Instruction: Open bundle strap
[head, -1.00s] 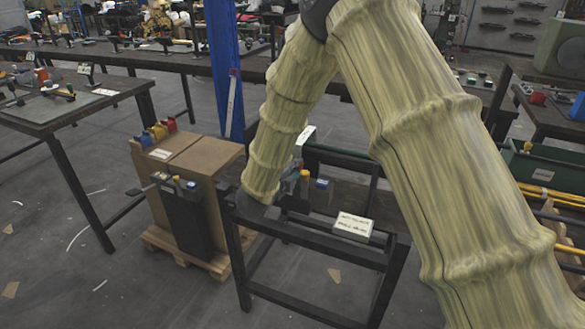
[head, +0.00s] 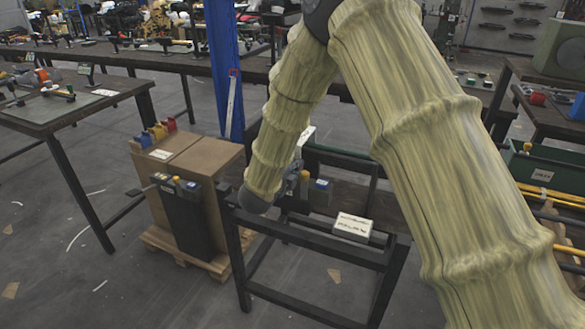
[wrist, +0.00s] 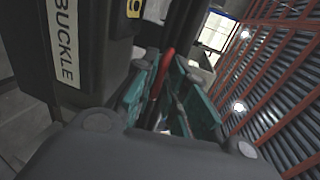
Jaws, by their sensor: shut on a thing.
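My gripper (wrist: 165,76) has teal fingers in the wrist view. They are closed around a slim red piece (wrist: 166,66), which looks like a lever or handle. A dark housing (wrist: 98,25) with a white "BUCKLE" label (wrist: 65,45) stands just left of the fingers. The lower end of the red piece is hard to make out between the fingers. In the head view my arm's wrist hangs over the left part of a dark metal stand (head: 322,240) and hides most of the gripper. I cannot make out the strap itself in either view.
A small yellow-topped fixture (head: 305,180) and a grey-blue block (head: 320,190) are beside my wrist. A white labelled box (head: 353,227) sits on the stand's right. Cardboard boxes (head: 190,155) and a dark device (head: 186,220) stand on a pallet at left. A blue post (head: 226,65) rises behind.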

